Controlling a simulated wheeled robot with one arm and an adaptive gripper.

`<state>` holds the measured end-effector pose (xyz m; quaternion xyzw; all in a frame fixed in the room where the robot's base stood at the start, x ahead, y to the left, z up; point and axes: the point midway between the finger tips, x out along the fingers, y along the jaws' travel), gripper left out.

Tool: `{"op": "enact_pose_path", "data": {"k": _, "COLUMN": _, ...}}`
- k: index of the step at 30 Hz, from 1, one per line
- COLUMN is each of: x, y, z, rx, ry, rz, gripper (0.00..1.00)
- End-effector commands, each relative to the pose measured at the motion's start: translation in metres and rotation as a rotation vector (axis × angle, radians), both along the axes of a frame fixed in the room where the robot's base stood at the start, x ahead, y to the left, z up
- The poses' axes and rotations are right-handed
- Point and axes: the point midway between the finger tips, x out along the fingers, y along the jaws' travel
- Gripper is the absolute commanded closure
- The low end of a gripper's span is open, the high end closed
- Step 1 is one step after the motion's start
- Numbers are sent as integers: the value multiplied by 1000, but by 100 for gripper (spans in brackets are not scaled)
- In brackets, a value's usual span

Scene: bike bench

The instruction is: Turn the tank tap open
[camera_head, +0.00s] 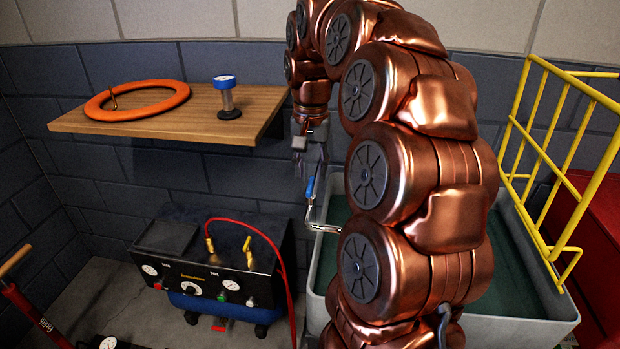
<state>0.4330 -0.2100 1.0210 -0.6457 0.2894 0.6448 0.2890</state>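The tank tap has a blue lever handle (310,188) and a bent silver pipe (318,222) at the left side of the grey tank (314,312). The handle stands steeply, with its upper end just under my gripper. My gripper (311,172) points down, with its fingers at or right above the top of the blue handle. I cannot tell if they touch the handle, or how far apart they are. My arm hides part of the pipe and much of the tank, which holds dark green water (514,280).
A wooden shelf (180,128) to the left bears an orange ring (98,110) and a blue-topped cylinder (228,98). Below it stands a black and blue compressor (215,275) with a red hose (283,262). A yellow wire rack (545,150) rises at the tank's right.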

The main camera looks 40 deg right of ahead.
Motion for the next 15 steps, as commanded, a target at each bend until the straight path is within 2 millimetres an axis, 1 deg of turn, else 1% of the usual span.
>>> {"op": "enact_pose_path", "data": {"k": 3, "x": -2, "y": 1, "z": -13, "rx": 2, "ry": 6, "rz": 0, "gripper": 62}}
{"op": "enact_pose_path", "data": {"k": 6, "x": -1, "y": 0, "z": -20, "rx": 2, "ry": 3, "rz": -1, "gripper": 62}}
{"op": "enact_pose_path", "data": {"k": 10, "x": -1, "y": 0, "z": -26, "rx": 1, "ry": 1, "rz": -1, "gripper": 62}}
{"op": "enact_pose_path", "data": {"k": 15, "x": -1, "y": 1, "z": -29, "rx": 1, "ry": 1, "rz": 0, "gripper": 62}}
